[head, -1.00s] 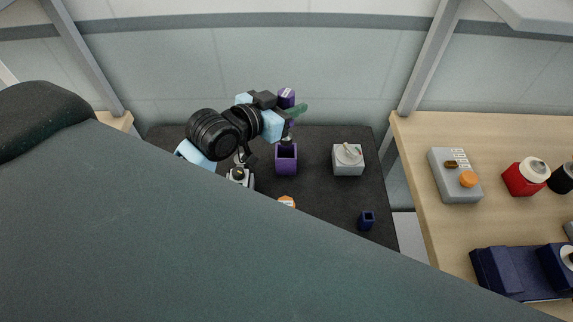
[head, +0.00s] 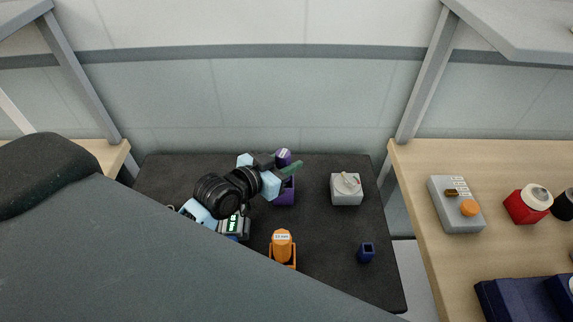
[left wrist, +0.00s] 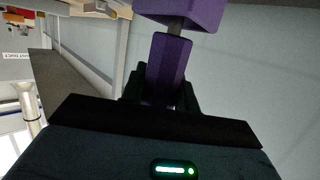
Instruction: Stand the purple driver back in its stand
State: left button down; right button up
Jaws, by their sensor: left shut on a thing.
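The purple driver (head: 283,157) is held in my left gripper (head: 279,170), which is shut on its handle. In the left wrist view, the purple handle (left wrist: 168,68) sits between the dark fingers. Its short grey shaft (left wrist: 175,28) points at the purple stand (left wrist: 186,9), at the top of that picture. In the head view, the purple stand (head: 285,194) is on the dark mat just below the gripper, partly covered by it. Whether the tip is inside the stand's opening cannot be told. My right gripper is not in view.
On the dark mat (head: 325,270) stand an orange driver (head: 282,246) in an orange holder, a grey dial box (head: 346,190), a small blue holder (head: 366,252) and a device with a green display (head: 234,225). A wooden bench (head: 425,160) is at the right.

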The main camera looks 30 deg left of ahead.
pick_arm(q)
jog(key=shift+f, duration=0.65)
jog(key=shift+f, duration=0.15)
jog(key=c, duration=1.1)
grip_release()
jog(key=shift+o, duration=0.2)
jog(key=shift+r, duration=0.25)
jog(key=v, duration=1.2)
jog(key=shift+b, duration=0.4)
jog(key=shift+f, duration=0.1)
